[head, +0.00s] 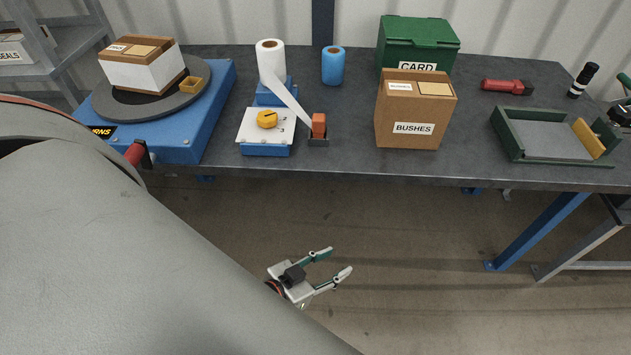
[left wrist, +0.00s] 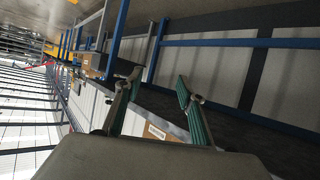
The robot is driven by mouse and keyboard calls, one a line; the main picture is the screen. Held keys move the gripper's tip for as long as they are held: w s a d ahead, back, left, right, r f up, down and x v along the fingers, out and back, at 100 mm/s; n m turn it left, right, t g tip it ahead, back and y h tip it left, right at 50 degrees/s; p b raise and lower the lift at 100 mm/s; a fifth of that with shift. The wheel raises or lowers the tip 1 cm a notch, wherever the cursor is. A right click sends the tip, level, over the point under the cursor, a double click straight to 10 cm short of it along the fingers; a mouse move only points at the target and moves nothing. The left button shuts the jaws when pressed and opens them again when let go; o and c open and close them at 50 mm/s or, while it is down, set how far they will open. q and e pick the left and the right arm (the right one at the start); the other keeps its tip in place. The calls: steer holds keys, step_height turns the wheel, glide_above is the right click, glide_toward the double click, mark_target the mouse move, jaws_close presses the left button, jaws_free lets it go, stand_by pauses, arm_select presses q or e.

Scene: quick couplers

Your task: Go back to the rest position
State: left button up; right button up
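My left gripper (head: 334,264) hangs in front of the workbench, below the level of its front edge, over the bare floor. Its two fingers are spread apart with nothing between them. In the left wrist view the same gripper (left wrist: 156,88) shows its two fingers wide apart and empty. My large grey arm link covers the lower left of the head view.
The dark workbench (head: 340,110) holds a blue turntable unit (head: 190,143), a tape station (head: 265,150), a BUSHES box (head: 410,110), a green CARD bin (head: 420,45) and a green tray (head: 512,145). The floor (head: 400,240) before it is clear.

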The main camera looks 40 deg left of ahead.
arm_select(q)
steer(key=s+a+f+m+g+y, duration=0.1)
steer(key=s+a+f, duration=0.1)
steer(key=f, duration=0.3)
steer(key=shift+s+f+m+g, duration=0.15)
steer(key=shift+s+m+g, duration=0.2)
steer(key=shift+s, duration=0.55)
steer(key=shift+a, duration=0.1)
steer(key=r+p, duration=0.2)
steer(key=shift+s+d+r+p, duration=0.15)
steer(key=shift+d+p, duration=0.1)
steer(key=shift+p, duration=0.15)
